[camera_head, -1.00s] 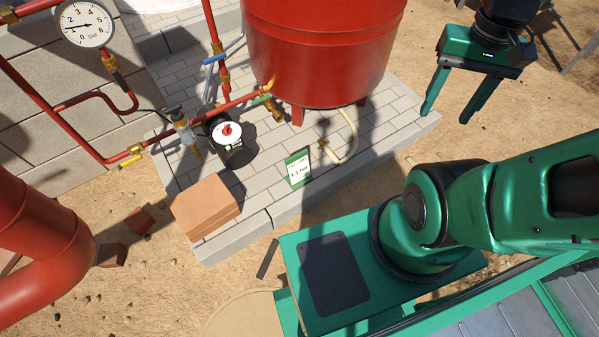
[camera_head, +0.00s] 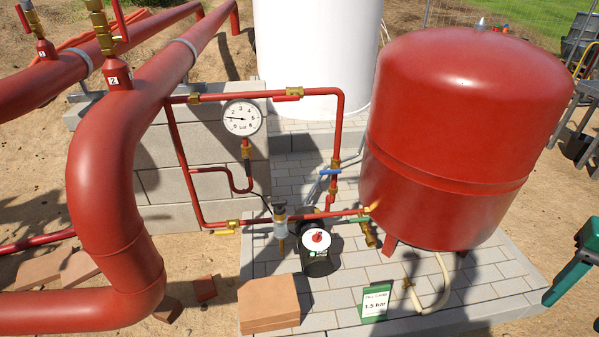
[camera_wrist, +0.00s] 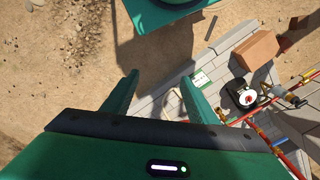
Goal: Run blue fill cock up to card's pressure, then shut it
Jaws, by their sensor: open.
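The blue fill cock (camera_head: 330,172) has a blue lever lying across a vertical red pipe, below and right of the gauge. The round white pressure gauge (camera_head: 242,117) is marked in bar; its needle points left, low on the scale. The white card with green edging (camera_head: 375,303) stands on the paving by the red tank and seems to read 1.5 bar. It also shows in the wrist view (camera_wrist: 201,79). My gripper (camera_wrist: 160,77) is open and empty over the ground, apart from the pipework; only a green piece of it shows at the head view's right edge.
Other levers are yellow (camera_head: 225,232), red (camera_head: 288,98) and green (camera_head: 358,219). A pump (camera_head: 316,262) and brick stack (camera_head: 268,306) stand on the paving. The big red tank (camera_head: 440,130) bounds the cock's right side. A thick red pipe (camera_head: 110,180) runs at left.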

